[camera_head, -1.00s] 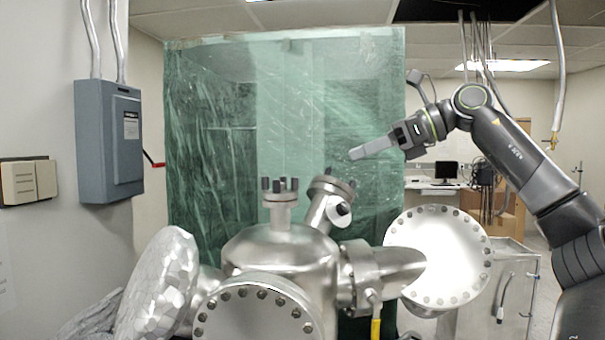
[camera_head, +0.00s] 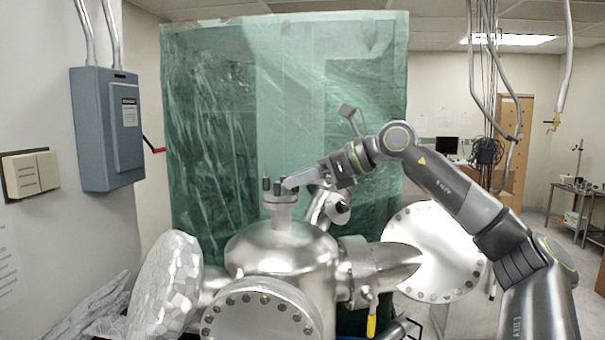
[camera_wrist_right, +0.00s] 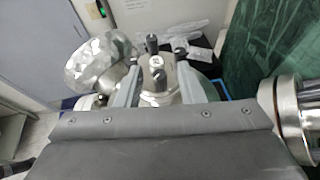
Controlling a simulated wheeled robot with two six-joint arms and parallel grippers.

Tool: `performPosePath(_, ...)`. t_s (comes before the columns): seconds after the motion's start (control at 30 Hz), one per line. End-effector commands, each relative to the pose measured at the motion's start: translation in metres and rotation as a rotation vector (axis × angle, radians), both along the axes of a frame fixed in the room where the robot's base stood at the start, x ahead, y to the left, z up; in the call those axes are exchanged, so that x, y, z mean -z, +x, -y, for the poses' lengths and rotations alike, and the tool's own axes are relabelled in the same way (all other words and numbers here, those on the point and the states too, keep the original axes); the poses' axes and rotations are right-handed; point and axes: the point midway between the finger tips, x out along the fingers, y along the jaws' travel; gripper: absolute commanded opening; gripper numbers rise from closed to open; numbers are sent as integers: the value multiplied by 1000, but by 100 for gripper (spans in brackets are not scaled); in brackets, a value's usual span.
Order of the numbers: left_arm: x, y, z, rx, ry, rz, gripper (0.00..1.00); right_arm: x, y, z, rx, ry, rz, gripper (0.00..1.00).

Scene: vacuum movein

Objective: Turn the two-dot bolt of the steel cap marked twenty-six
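A small steel cap (camera_head: 280,198) with several dark upright bolts sits on the narrow upright neck of the steel chamber (camera_head: 283,250). The cap (camera_wrist_right: 156,62) also shows in the right wrist view, with a small mark on its face that is too small to read. The dots on the bolts cannot be made out. One dark bolt (camera_wrist_right: 152,42) stands at the cap's far side and another bolt (camera_wrist_right: 160,79) at its near side. My right gripper (camera_head: 288,184) is at the cap's bolts. In the wrist view its fingers are apart, on either side of the cap. My left gripper is out of view.
A tilted neck (camera_head: 327,205) with its own cap stands right of the upright one. A large round flange (camera_head: 435,250) is at the right, and a faceted foil-like disc (camera_head: 165,285) at the left. A green plastic curtain (camera_head: 230,110) hangs behind.

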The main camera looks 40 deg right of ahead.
Motion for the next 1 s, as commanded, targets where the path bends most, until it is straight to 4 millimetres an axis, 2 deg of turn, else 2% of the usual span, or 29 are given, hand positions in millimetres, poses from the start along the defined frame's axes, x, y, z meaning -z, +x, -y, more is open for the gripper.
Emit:
performPosePath(0.13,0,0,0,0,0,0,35,0,0,0,0,0,0,35)
performPosePath(0.17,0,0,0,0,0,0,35,0,0,0,0,0,0,32)
performPosePath(0.4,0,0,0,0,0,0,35,0,0,0,0,0,0,1)
performPosePath(0.77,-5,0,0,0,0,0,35,-2,0,1,-33,4,0,0)
performPosePath(1.0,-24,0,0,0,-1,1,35,-5,2,2,-167,8,1,0)
